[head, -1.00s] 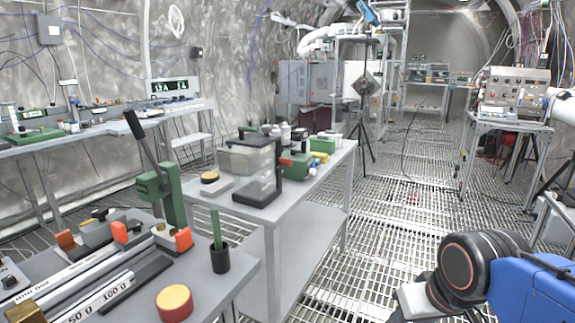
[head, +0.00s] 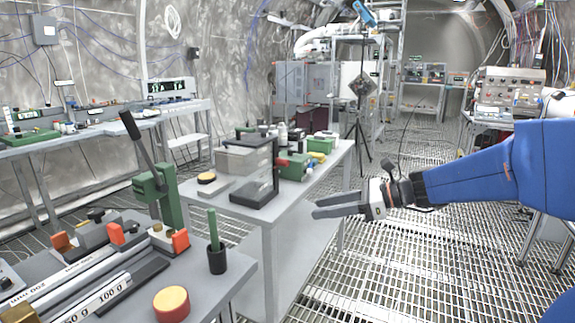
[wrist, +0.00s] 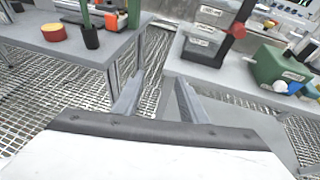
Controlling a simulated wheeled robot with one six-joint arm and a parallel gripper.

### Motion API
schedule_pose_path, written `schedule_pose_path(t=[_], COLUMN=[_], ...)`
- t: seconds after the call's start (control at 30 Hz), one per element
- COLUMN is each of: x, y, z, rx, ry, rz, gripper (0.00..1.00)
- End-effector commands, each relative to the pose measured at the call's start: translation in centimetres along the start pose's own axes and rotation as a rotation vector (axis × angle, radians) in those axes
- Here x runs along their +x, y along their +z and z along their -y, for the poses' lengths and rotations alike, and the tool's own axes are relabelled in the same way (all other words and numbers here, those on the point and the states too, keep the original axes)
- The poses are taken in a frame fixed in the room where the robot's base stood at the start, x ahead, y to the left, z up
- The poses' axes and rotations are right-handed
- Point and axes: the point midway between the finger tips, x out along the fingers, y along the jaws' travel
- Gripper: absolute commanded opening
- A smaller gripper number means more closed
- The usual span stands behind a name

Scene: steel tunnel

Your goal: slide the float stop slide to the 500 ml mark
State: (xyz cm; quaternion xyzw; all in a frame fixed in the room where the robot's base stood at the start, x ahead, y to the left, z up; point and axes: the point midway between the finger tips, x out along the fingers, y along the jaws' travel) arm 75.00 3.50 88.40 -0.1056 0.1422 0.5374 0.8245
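A clear tank (head: 236,161) stands on the middle table beside a black post (head: 276,165) with a black base (head: 252,197). In the wrist view the tank (wrist: 207,20) shows white labels, and a red knob (wrist: 236,30) shows near the black upright. I cannot make out the float stop slide or a 500 ml mark clearly in either view. My gripper (head: 316,208) is open and empty, level, to the right of the table's near corner and pointing left. In the wrist view my gripper (wrist: 159,80) has its two fingers well apart, over the gap between two tables.
A green device (head: 292,166) stands right of the post. The near-left bench holds a green lever press (head: 163,192), a black cup (head: 217,259) and a yellow-red round pad (head: 173,303). The grated floor (head: 400,270) right of the tables is mostly clear.

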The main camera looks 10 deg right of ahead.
Motion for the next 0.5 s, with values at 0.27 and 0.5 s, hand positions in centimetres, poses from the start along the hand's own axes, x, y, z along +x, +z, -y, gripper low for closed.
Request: schedule_pose_path(t=[0.27, 0.5], x=[-2.1, -3.0], y=[2.8, 3.5], z=[10.5, 13.3], rx=[0.418, 0.522], ry=[-0.086, -0.099], rz=[0.303, 0.392], gripper=[0.39, 0.39])
